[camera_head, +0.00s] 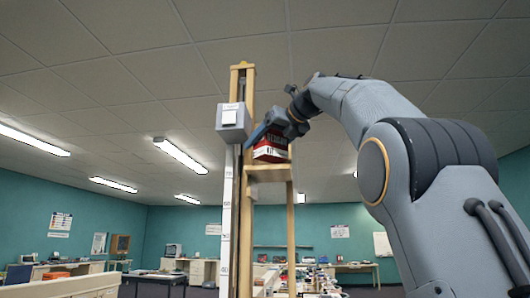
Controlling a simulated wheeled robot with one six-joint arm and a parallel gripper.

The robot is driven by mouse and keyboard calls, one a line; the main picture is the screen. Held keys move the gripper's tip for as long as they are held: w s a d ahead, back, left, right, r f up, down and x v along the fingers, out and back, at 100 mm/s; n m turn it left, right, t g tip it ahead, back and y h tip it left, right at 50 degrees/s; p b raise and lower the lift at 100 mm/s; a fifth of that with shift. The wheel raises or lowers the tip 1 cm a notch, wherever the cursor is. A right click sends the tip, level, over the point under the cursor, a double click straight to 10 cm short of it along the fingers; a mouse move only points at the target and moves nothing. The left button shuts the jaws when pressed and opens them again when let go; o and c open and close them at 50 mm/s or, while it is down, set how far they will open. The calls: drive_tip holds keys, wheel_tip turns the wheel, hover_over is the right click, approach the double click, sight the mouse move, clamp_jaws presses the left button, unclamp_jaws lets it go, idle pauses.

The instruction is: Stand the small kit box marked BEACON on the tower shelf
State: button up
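A small red box (270,152) with white lettering is at the upper shelf of the wooden tower. I cannot read its marking from here. The tower shelf (268,173) is a pale wooden ledge between the tower's posts. The box shows just above the shelf's front edge; I cannot tell whether its base touches the shelf. My gripper (257,137) is at the top of the box, reaching in from the right. One blue finger slants down to the left across the box's upper left side. The other finger is hidden, so its grip on the box is unclear.
A grey box-shaped unit (233,121) sits on the tower's left post, above a white measuring scale (227,215). A wooden post (291,230) stands under the shelf's right side. Tables with items line the room behind. Space left of the tower looks clear.

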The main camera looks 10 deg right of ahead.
sight(277, 142)
drive_tip(key=shift+f, duration=1.35)
drive_tip(key=shift+f, duration=0.15)
drive_tip(key=o, duration=1.2)
drive_tip(key=shift+o, duration=0.2)
drive_tip(key=shift+r, duration=0.2)
drive_tip(key=b+v, duration=0.2)
drive_tip(key=v, duration=1)
drive_tip(key=shift+a+b, duration=0.1)
drive_tip(key=shift+b, duration=0.2)
drive_tip(key=shift+s, duration=0.1)
